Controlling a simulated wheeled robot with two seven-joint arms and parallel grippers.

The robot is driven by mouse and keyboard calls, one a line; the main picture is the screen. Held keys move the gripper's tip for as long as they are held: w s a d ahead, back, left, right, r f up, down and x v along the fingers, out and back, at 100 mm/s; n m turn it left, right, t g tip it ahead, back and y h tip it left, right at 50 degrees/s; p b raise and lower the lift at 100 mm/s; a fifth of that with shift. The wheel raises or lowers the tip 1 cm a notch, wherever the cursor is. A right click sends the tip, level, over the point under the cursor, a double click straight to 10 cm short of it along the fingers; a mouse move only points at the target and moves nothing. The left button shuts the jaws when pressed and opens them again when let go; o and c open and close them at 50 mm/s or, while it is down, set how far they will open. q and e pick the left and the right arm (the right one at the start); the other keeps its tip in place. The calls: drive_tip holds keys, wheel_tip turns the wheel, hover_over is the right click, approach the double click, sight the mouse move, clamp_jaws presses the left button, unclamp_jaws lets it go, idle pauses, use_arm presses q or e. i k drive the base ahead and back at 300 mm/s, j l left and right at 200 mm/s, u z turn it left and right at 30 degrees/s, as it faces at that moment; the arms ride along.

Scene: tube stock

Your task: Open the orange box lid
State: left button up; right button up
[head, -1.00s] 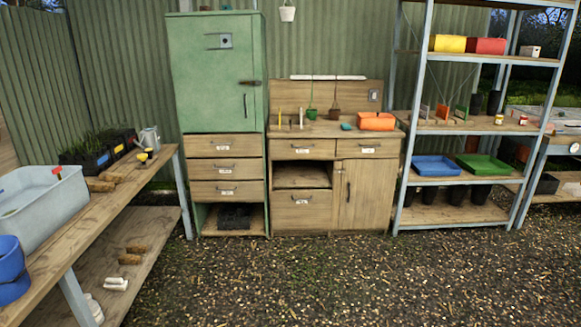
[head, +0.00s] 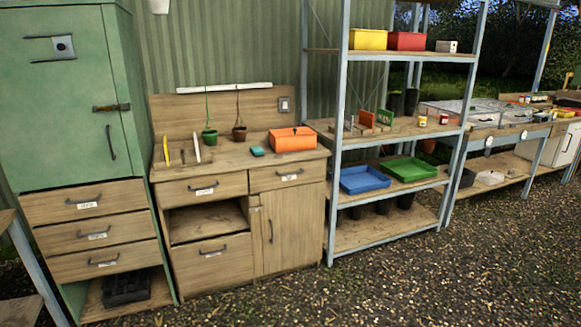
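The orange box (head: 293,139) sits on the right part of the wooden workbench top (head: 232,155), near its right end. Its lid looks shut, with a small dark spot on top. The box stands some way ahead of me, a little left of the distance to the metal shelf. Neither of my grippers shows in the head view.
A metal shelf unit (head: 330,200) with yellow (head: 368,39) and red (head: 407,41) boxes stands right. A green cabinet (head: 75,95) stands left. The gravel floor (head: 420,285) ahead is clear.

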sight(300, 132)
drive_tip(key=i+l, duration=0.25)
drive_tip(key=i, duration=0.15)
drive_tip(key=i+l, duration=0.25)
drive_tip(key=i, duration=0.2)
drive_tip(key=i+l, duration=0.25)
drive_tip(key=i, duration=0.15)
